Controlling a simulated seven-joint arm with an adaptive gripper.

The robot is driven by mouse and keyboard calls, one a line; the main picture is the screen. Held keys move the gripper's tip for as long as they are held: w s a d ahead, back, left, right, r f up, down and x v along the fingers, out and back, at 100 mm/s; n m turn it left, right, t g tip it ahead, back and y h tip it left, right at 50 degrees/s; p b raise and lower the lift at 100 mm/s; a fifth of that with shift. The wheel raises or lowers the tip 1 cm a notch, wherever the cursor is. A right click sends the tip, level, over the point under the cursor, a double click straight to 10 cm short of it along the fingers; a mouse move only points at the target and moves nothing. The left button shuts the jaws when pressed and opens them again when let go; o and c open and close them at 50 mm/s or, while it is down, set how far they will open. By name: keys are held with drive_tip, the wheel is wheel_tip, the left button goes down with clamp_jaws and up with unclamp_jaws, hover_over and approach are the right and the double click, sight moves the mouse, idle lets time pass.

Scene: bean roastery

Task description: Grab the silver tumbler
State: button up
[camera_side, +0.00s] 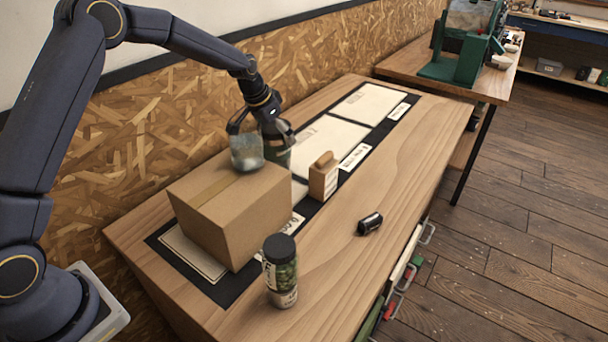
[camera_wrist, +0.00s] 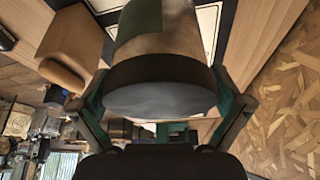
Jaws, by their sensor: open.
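A grey, shiny, cup-like thing (camera_side: 247,152), which looks like the silver tumbler, shows in the side view at the top back of the cardboard box (camera_side: 238,215). I cannot tell whether it rests on the box. My gripper (camera_side: 262,135) is just above and beside it, pointing down, with its jaws open.
A black-lidded jar of green beans (camera_side: 281,272) stands in front of the box. A wooden block (camera_side: 322,178) stands right of it, and a small black cylinder (camera_side: 370,223) lies on the table (camera_side: 420,180). A chipboard wall (camera_side: 150,130) runs behind.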

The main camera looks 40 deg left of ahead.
drive_tip(key=c, duration=1.5)
drive_tip(key=shift+c, duration=0.2)
